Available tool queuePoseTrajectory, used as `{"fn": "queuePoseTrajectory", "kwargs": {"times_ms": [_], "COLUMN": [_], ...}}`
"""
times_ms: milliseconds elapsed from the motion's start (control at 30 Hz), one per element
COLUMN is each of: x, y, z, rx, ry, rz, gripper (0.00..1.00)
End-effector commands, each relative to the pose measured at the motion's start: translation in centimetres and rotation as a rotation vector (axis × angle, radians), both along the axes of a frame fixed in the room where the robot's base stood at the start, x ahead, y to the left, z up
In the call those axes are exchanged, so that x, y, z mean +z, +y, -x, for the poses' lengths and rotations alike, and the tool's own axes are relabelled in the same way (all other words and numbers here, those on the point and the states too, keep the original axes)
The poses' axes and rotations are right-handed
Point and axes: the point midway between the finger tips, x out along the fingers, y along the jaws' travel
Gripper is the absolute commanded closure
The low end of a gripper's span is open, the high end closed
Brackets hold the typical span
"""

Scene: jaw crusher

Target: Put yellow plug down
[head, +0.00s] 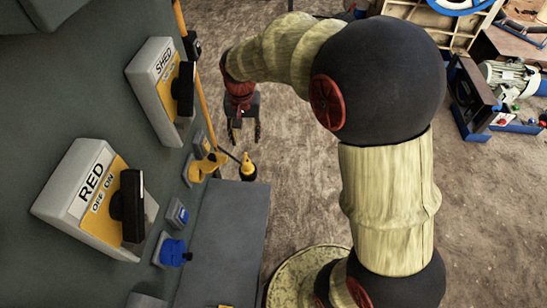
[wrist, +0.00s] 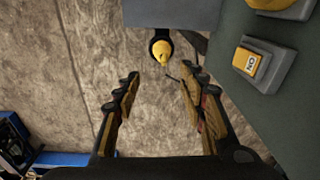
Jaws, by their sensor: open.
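The yellow plug (head: 248,168) sits in a dark holder at the far edge of the grey shelf (head: 222,240). In the wrist view the plug (wrist: 162,54) is ringed by the black holder (wrist: 153,38) beside the grey shelf (wrist: 170,13). A thin dark cable runs by it. My gripper (head: 246,138) is open and empty, just beyond the plug in the head view. In the wrist view my gripper (wrist: 160,76) has its fingers spread wide, with the plug ahead of the gap between the tips, apart from both.
A grey-green panel carries the SHED switch (head: 166,85), the RED switch (head: 95,200), a yellow socket (head: 207,165) and a blue socket (head: 173,253). A yellow ON switch (wrist: 250,65) is close right of my fingers.

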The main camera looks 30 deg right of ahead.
Motion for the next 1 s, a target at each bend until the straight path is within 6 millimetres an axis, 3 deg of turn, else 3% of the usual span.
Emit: {"fn": "queuePoseTrajectory", "kwargs": {"times_ms": [33, 200, 433, 700, 833, 1000], "x": [2.2, 7.5, 12.5, 15.0, 15.1, 15.0], "y": [0.0, 0.0, 0.0, 0.0, 0.0, 0.0], "z": [1.1, 5.5, 12.3, 20.0, 22.3, 23.6], "rx": [0.026, 0.126, 0.259, 0.404, 0.449, 0.477], "ry": [-0.032, -0.114, -0.226, -0.346, -0.383, -0.403], "rz": [0.002, 0.017, 0.050, 0.103, 0.125, 0.138], "gripper": [0.59, 0.59, 0.59, 0.59, 0.59, 0.59]}}
